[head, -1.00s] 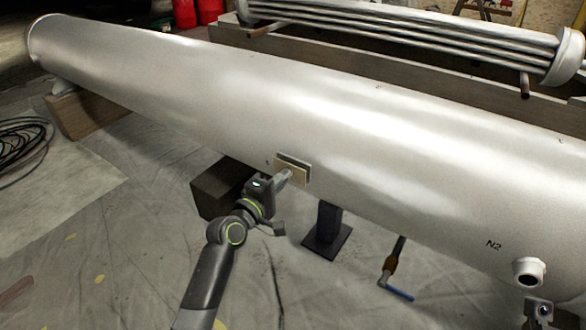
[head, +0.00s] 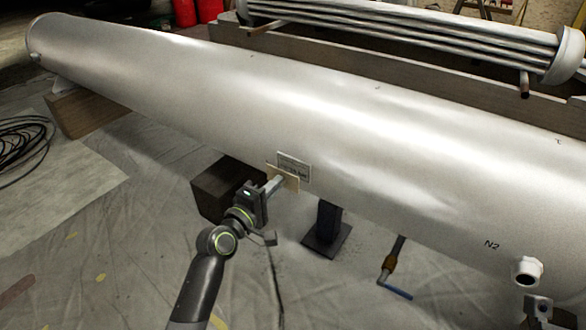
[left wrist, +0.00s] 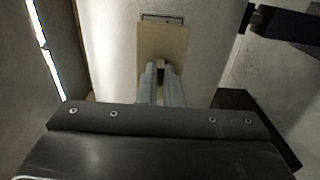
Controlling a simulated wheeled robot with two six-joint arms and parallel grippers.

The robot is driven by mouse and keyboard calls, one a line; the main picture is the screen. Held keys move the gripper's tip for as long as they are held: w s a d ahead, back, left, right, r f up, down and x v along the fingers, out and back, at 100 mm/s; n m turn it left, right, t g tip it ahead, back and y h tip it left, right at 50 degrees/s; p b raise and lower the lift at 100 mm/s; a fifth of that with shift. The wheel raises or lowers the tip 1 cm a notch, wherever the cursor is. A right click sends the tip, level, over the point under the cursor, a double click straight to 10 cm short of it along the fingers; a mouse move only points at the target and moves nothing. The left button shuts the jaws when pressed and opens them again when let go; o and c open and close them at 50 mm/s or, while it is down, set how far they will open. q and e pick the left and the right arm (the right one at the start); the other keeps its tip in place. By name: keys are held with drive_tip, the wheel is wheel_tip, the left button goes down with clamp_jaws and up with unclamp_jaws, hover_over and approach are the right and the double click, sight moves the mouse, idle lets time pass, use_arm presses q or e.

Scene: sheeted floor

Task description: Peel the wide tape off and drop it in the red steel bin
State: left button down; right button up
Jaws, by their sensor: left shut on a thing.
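The wide tape is a tan rectangular piece (head: 291,183) in front of the big white cylinder (head: 330,120). It also shows in the left wrist view (left wrist: 163,45), in front of the fingertips. My left gripper (head: 276,183) is shut on the tape's lower left part; its fingers show in the left wrist view (left wrist: 160,70). A grey plate with dark lettering (head: 295,164) shows on the cylinder just above the tape. Whether the tape still touches the cylinder I cannot tell. Part of my right gripper (head: 537,308) shows at the lower right, below the N2 nozzle; its jaw state is unclear.
Red containers (head: 197,10) stand at the back, only their lower parts in view. A dark block (head: 222,188) and a black post stand (head: 325,236) are under the cylinder. A pipe with a blue handle (head: 395,290) hangs below. Black cable (head: 20,140) lies at left.

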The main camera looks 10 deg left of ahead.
use_arm(q)
drive_tip(key=shift+s+a, duration=0.1)
drive_tip(key=shift+s, duration=0.2)
drive_tip(key=shift+p+v, duration=0.4)
drive_tip(key=shift+v, duration=1.55)
